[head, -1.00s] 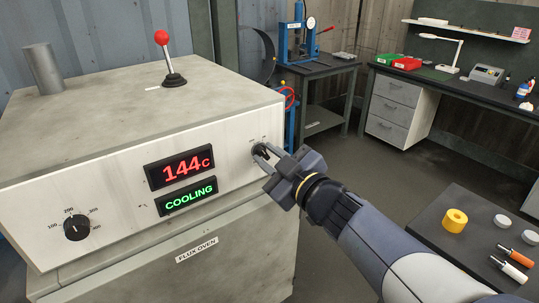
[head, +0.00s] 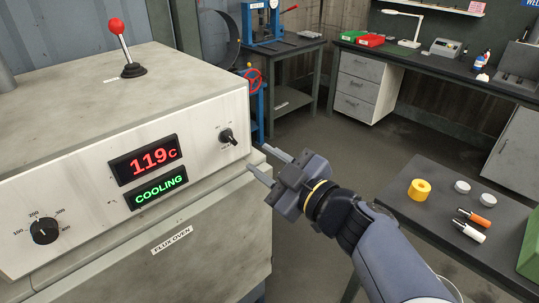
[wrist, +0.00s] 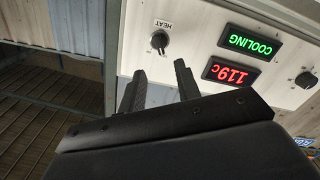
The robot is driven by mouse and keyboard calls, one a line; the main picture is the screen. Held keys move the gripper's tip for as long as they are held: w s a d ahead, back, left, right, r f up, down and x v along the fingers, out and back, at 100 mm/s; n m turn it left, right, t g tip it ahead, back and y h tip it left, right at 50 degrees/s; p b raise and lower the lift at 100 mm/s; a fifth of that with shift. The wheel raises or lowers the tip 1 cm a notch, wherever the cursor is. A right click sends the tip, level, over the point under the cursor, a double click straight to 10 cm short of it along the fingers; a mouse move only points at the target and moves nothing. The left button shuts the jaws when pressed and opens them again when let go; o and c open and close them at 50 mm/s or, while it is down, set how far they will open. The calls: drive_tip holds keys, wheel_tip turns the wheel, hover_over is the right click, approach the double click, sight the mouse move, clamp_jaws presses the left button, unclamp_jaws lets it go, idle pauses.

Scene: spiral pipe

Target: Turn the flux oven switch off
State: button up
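The flux oven (head: 190,254) stands at the left, with a pale front panel. Its small black heat switch (head: 228,136) is at the panel's right end, its lever slanting down to the right in the head view. The switch also shows in the wrist view (wrist: 159,40), beside the label HEAT. The red display (head: 146,160) reads 119 C and the green one below (head: 158,193) reads COOLING. My gripper (head: 265,162) is open and empty, off to the lower right of the switch and clear of it. In the wrist view both fingers (wrist: 160,80) are apart with nothing between them.
A black temperature dial (head: 44,231) is at the panel's left. A red-knobbed lever (head: 122,45) stands on the oven top. A dark table (head: 395,205) with a yellow roll (head: 419,190) is at the right, near my arm. Open floor lies behind.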

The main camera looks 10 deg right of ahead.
sight(232, 140)
drive_tip(key=shift+v, duration=1.05)
drive_tip(key=shift+a, duration=0.1)
drive_tip(key=shift+b+x, duration=0.65)
drive_tip(key=shift+x, duration=4.75)
